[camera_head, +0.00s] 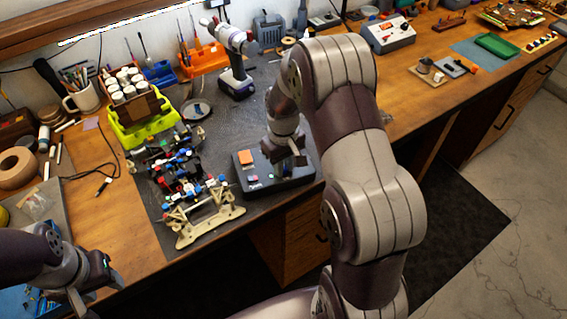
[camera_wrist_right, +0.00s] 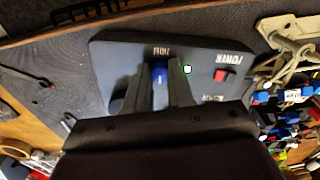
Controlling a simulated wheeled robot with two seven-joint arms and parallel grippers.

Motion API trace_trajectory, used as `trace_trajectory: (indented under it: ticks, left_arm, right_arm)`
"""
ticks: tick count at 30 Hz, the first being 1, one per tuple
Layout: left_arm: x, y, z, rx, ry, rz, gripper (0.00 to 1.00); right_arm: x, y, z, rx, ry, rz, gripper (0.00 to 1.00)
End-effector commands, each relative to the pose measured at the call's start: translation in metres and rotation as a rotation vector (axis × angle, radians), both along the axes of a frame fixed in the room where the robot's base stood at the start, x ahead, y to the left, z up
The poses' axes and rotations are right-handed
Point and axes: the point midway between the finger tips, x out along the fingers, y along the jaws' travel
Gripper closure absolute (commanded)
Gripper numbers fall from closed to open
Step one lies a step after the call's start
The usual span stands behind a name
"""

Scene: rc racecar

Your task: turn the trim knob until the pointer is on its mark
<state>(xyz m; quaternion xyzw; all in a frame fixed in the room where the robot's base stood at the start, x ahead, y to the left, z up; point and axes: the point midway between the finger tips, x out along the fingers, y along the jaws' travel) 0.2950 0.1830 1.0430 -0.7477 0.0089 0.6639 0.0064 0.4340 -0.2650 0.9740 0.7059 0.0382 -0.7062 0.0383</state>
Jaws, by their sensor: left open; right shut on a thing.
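The dark control box (camera_head: 292,183) sits on the mat in the head view, below my right gripper. In the right wrist view the box (camera_wrist_right: 118,50) carries the blue trim knob (camera_wrist_right: 159,71) beside its label. My right gripper (camera_wrist_right: 159,85) is shut on the knob, one finger on each side; in the head view the gripper (camera_head: 288,160) points down at the box. The knob's pointer and mark cannot be made out. A green light (camera_wrist_right: 187,69) and a red power switch (camera_wrist_right: 221,75) are right of the knob. My left gripper (camera_head: 92,288) is open and empty at the lower left.
The car chassis (camera_head: 170,160) and a beige stand part (camera_head: 210,222) lie left of the box. My right arm covers the bench right of the box.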

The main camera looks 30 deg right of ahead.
Motion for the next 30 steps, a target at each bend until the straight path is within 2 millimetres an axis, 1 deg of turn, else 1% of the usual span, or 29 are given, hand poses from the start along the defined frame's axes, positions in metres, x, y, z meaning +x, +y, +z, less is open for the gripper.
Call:
trace_trajectory:
  ticks: [5,11,21,30]
  left_arm:
    - [0.000,0.000,0.002,0.000,0.000,0.000,0.54]
    - [0.000,0.000,0.007,0.000,0.000,0.000,0.54]
    - [0.000,0.000,0.018,0.000,0.000,0.000,0.54]
    - [0.000,0.000,0.024,0.000,0.000,0.000,0.54]
  right_arm:
    - [0.001,0.000,0.001,0.000,-0.002,-0.038,1.00]
    - [0.001,0.000,0.002,0.000,-0.003,-0.152,1.00]
    - [0.001,0.000,0.002,0.000,-0.002,-0.448,1.00]
    - [0.001,0.000,0.001,0.000,-0.004,-0.672,1.00]
